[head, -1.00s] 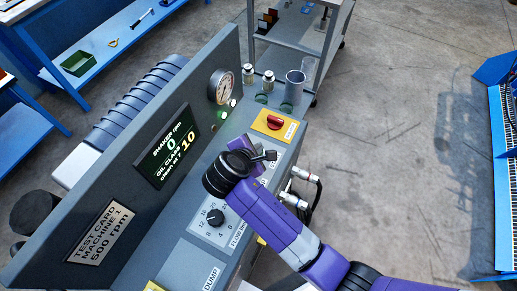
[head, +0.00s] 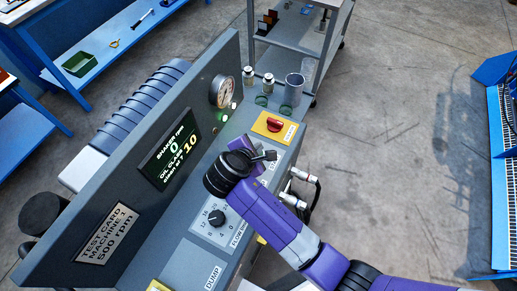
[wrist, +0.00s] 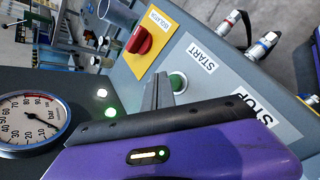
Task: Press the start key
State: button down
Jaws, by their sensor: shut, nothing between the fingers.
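The start key is a round green button (wrist: 178,82) in a pale ring, beside the START label (wrist: 201,57) on the grey panel in the wrist view. My gripper (wrist: 163,78) is shut and empty, its fingertips just left of the button in that view. I cannot tell whether they touch it. In the head view my gripper (head: 268,156) is over the panel below the red isolator knob, and the start key is hidden behind it.
The red isolator knob (wrist: 142,43) sits on a yellow plate near the fingers. The STOP label (wrist: 255,108) is partly covered by my gripper's body. A pressure gauge (head: 223,91) and display (head: 169,145), reading shaker 0 rpm, are on the upright panel. Hose fittings (head: 300,175) project at right.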

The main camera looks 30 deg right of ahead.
jog(key=shift+r, duration=0.1)
jog(key=shift+r+p, duration=0.95)
jog(key=shift+r, duration=1.5)
